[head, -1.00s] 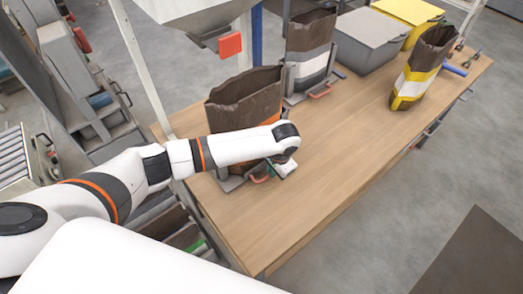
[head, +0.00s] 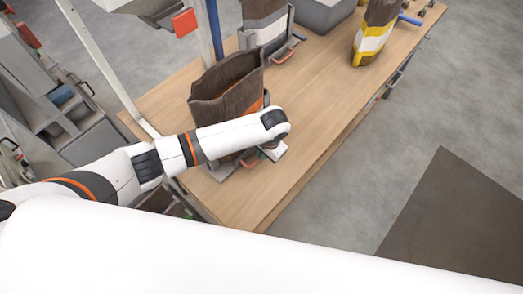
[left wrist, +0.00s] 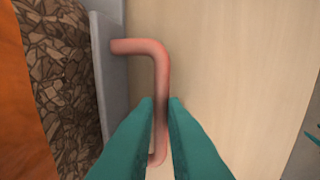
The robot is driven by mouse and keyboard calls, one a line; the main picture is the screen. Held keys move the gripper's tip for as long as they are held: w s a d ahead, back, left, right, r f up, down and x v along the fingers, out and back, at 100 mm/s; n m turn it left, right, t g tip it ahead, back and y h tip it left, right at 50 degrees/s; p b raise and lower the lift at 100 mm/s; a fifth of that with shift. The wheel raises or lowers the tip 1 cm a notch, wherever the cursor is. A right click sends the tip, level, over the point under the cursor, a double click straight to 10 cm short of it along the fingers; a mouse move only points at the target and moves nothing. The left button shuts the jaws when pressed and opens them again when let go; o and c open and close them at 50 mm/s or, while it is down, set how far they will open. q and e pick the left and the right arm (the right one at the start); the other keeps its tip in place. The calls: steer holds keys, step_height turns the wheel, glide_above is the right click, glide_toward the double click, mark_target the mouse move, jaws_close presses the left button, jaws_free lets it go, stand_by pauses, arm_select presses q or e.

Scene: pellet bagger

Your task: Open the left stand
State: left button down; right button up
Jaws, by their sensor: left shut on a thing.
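The left stand (head: 222,172) is a grey metal frame on the wooden table, around a dark brown, open-topped bag (head: 228,84) with an orange band. Its red bent handle (left wrist: 157,65) sticks out from a grey plate (left wrist: 108,70) in the left wrist view. My left gripper (head: 270,154) is at the handle; in the left wrist view its teal fingers (left wrist: 161,104) are shut on the bar, one on each side. My forearm hides much of the stand in the head view. My right gripper is not in view.
A second stand with a red handle (head: 285,55) holds another bag (head: 264,22) behind. A yellow-banded bag (head: 373,35) stands at the table's far right. The wooden table (head: 320,90) is clear at the right. A red paddle (head: 185,22) hangs above.

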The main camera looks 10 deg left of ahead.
arm_select(q)
steer(key=c, duration=1.5)
jaws_free()
step_height(320, 180, up, 12)
steer(key=s+d, duration=0.1)
steer(key=d, duration=0.1)
steer(key=shift+b, duration=0.3)
steer(key=shift+f, duration=0.15)
